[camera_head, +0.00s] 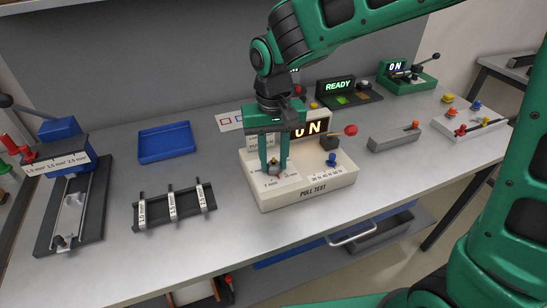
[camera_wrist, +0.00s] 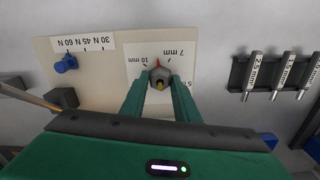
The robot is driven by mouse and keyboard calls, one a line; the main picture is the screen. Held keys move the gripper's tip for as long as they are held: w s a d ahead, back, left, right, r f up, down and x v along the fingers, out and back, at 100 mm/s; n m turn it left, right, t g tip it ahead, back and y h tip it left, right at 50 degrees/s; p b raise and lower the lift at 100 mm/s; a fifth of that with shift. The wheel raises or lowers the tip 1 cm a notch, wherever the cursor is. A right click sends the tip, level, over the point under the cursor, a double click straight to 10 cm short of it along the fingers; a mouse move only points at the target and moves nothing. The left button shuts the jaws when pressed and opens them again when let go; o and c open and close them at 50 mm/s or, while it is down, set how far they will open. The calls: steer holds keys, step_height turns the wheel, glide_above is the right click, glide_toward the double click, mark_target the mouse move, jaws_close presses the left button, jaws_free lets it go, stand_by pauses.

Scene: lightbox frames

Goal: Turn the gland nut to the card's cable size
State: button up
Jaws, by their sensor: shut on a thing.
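The plate carries printed marks, with 10 mm and 7 mm readable and a third partly hidden on the right. In the wrist view the red pointer lies between the 10 mm and 7 mm marks. My gripper (camera_head: 275,167) points down over the cream pull-test box (camera_head: 330,187); its fingers are shut on the nut, one on each side. The wrist view shows the fingers (camera_wrist: 158,85) too. I cannot pick out the cable-size card with certainty.
The box has a "0 N" display (camera_head: 307,129), a blue knob (camera_head: 332,159) and a red-tipped lever (camera_head: 350,130). A blue tray (camera_head: 166,142) and a labelled rack (camera_head: 174,207) stand left. A "READY" panel (camera_head: 339,87) is behind. A grey block (camera_head: 394,141) stands right.

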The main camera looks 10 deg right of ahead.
steer(key=m, duration=0.6)
steer(key=shift+w+m, duration=0.2)
steer(key=shift+m, duration=0.2)
stand_by(0.4)
steer(key=o, duration=1)
steer(key=shift+s, duration=0.1)
steer(key=shift+o, duration=0.2)
steer(key=shift+r, duration=0.1)
step_height(320, 180, up, 10)
steer(key=shift+r, duration=0.25)
